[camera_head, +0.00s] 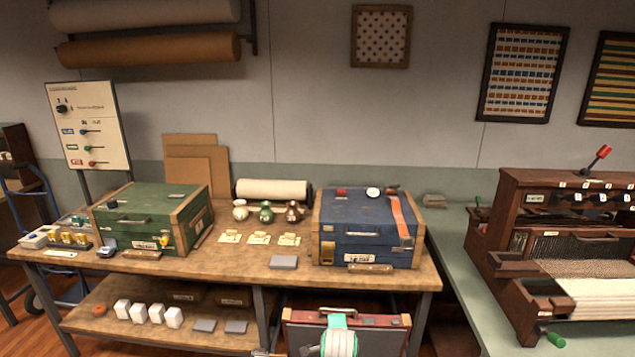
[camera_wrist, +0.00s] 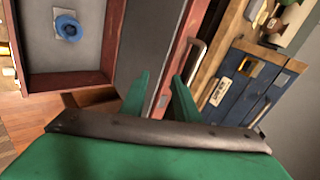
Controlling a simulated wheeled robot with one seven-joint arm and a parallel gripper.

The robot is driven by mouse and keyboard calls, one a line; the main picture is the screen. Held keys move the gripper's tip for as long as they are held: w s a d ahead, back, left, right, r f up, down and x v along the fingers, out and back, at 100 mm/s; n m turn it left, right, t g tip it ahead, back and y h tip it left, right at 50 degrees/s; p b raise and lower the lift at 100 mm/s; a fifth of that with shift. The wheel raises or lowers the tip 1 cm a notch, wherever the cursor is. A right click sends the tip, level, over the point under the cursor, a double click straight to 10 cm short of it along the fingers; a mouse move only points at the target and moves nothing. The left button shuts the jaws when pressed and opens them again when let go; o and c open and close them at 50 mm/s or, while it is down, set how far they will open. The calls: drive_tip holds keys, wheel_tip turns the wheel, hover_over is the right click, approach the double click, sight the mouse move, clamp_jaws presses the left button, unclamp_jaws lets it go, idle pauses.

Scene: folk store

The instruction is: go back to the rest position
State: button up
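My gripper shows in the wrist view (camera_wrist: 160,80) as two green fingers with a clear gap between them and nothing held. In the head view my green and white wrist shows at the bottom centre, in front of a dark red case (camera_head: 302,338) below the table top; the fingertips cannot be made out there. In the wrist view the dark red front with a metal handle (camera_wrist: 196,58) lies just beyond the fingers. I cannot tell whether the fingers touch it.
The wooden workbench (camera_head: 225,268) holds a green chest (camera_head: 140,220), a blue chest (camera_head: 365,225) and several small items. A red-rimmed tray (camera_wrist: 70,82) with a blue disc (camera_wrist: 68,27) is at left in the wrist view. A wooden loom (camera_head: 535,205) stands at right.

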drive_tip(key=s+a+f+n+t, duration=0.1)
drive_tip(key=s+f+n, duration=0.2)
drive_tip(key=s+f, duration=0.55)
drive_tip(key=s+f+n+t, duration=0.1)
drive_tip(key=s+f+n, duration=0.3)
drive_tip(key=s, duration=0.7)
drive_tip(key=s+a+n+t, duration=0.2)
drive_tip(key=s+n, duration=0.2)
drive_tip(key=s, duration=1.3)
drive_tip(key=s+a+r+n+t, duration=0.1)
drive_tip(key=s+a+r+n, duration=0.1)
drive_tip(key=s+r, duration=0.5)
drive_tip(key=s+a+r+n+t+y, duration=0.1)
drive_tip(key=s+r+n, duration=0.3)
drive_tip(key=s, duration=0.9)
wheel_tip(320, 180, up, 4)
drive_tip(key=shift+s+a+f, duration=0.15)
drive_tip(key=shift+a, duration=0.35)
